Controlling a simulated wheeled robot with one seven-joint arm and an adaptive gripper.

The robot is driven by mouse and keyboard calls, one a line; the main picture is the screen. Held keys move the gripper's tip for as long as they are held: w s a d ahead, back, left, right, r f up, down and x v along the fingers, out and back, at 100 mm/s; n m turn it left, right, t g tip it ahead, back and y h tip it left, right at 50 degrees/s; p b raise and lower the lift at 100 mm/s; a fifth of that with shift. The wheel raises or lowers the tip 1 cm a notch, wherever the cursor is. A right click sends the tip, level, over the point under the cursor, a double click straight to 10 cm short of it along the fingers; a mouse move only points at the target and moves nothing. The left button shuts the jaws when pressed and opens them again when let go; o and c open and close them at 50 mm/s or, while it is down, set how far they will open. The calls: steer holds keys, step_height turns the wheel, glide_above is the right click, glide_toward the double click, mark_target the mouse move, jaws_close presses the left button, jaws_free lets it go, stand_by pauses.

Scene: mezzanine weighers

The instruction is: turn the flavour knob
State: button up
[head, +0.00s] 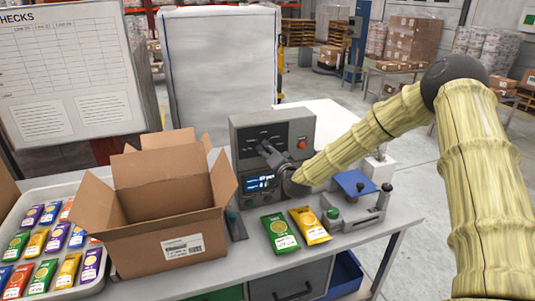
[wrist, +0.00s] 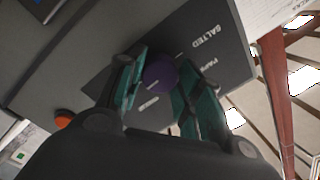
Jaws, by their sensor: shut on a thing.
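The flavour knob (wrist: 158,72) is a round purple knob on a dark panel in the wrist view, with labels such as "SALTED" around it. My gripper (wrist: 157,84) has its green-lined fingers on either side of the knob and is shut on it. In the head view my gripper (head: 268,154) reaches the front of the grey control box (head: 243,132), and the knob is hidden behind it. Which label the knob points to cannot be told.
The box has a lit blue display (head: 260,183) and a red button (head: 302,144), which shows orange-red in the wrist view (wrist: 64,118). An open carton (head: 165,240), a tray of packets (head: 75,196), a green packet (head: 280,234) and a yellow packet (head: 310,226) crowd the bench.

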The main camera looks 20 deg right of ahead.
steer(key=n+b, duration=0.7)
steer(key=shift+f+n+g+h, duration=0.1)
steer(key=shift+n+g+h, duration=0.2)
steer(key=shift+h, duration=0.1)
stand_by(0.5)
steer(key=o, duration=1)
steer(key=shift+o, duration=0.2)
steer(key=shift+s, duration=0.1)
steer(key=s+d, duration=0.1)
steer(key=s, duration=1)
steer(key=shift+s+d+r, duration=0.15)
steer(key=shift+s+r, duration=0.25)
